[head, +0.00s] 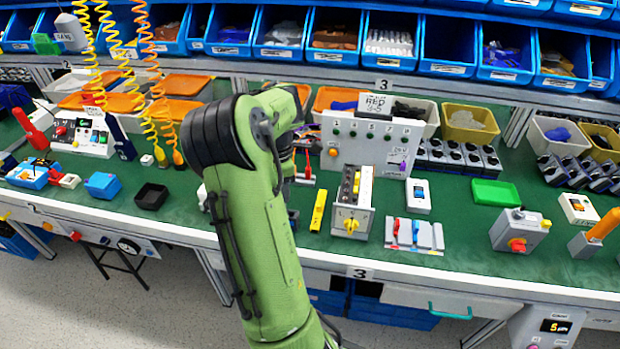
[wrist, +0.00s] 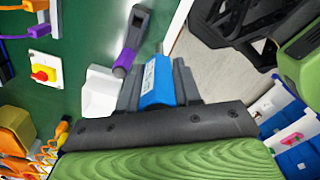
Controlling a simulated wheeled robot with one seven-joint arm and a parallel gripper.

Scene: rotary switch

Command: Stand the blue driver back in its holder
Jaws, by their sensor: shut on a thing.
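My gripper (wrist: 157,90) shows in the wrist view with its dark fingers on either side of a blue piece (wrist: 156,80), which looks like the blue driver's handle. A pale label shows on it. The rest of the driver is hidden. A white block (wrist: 99,92) stands beside the left finger. A grey and purple handled thing (wrist: 128,55) lies just beyond the block. I cannot tell whether the white block is the holder or whether the driver touches it. In the head view my green arm hides the gripper and the driver.
In the wrist view a plate with a red and yellow knob (wrist: 43,73) is at the left. In the head view a switch box (head: 350,222) and a grey box with a red knob (head: 516,236) stand near the front edge. Blue bins (head: 285,35) line the back.

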